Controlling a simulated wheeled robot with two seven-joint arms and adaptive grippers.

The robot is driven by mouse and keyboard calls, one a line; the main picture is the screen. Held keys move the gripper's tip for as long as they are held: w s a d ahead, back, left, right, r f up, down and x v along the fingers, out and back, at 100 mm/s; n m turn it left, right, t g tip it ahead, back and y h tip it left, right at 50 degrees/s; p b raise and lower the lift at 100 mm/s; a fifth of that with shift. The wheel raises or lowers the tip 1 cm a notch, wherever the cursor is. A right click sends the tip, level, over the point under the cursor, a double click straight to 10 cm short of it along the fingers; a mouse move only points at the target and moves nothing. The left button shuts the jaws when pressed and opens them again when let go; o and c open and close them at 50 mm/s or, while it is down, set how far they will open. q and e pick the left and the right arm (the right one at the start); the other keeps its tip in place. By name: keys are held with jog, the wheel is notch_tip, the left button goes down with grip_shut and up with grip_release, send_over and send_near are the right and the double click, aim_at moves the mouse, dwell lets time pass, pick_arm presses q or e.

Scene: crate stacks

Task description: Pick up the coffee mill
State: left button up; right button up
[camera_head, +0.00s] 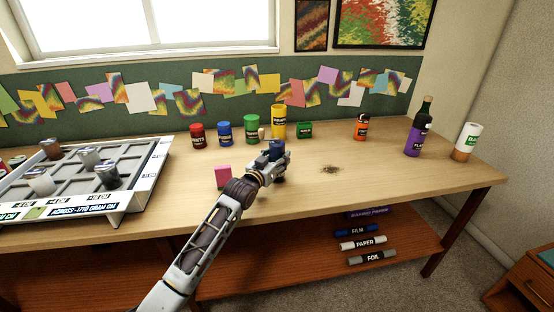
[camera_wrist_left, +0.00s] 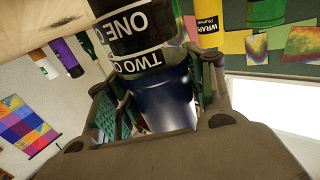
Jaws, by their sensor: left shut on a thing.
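The coffee mill (camera_wrist_left: 158,98), as I take it, has a dark blue glossy body and a black band with white lettering reading "ONE C" and "TWO C". In the wrist view it stands between the fingers of my left gripper (camera_wrist_left: 163,92), which is shut on it. In the head view my left gripper (camera_head: 270,160) is over the middle of the table and mostly hides the mill; its blue part (camera_head: 276,148) shows above the fingers. I cannot tell if its base touches the table. My right gripper is not in view.
A pink block (camera_head: 223,175) sits just left of the gripper. Red (camera_head: 198,137), blue (camera_head: 224,135), green (camera_head: 252,130) and yellow (camera_head: 279,122) canisters stand behind it. A compartment tray (camera_head: 122,207) fills the left. A purple bottle (camera_head: 413,142) stands right. The table's right middle is clear.

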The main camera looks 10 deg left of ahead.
pick_arm(q)
jog(key=shift+r, duration=0.5)
notch_tip(320, 180, up, 7)
jog(key=shift+r+p, duration=0.1)
jog(key=shift+p, duration=0.75)
jog(key=shift+r, duration=0.8)
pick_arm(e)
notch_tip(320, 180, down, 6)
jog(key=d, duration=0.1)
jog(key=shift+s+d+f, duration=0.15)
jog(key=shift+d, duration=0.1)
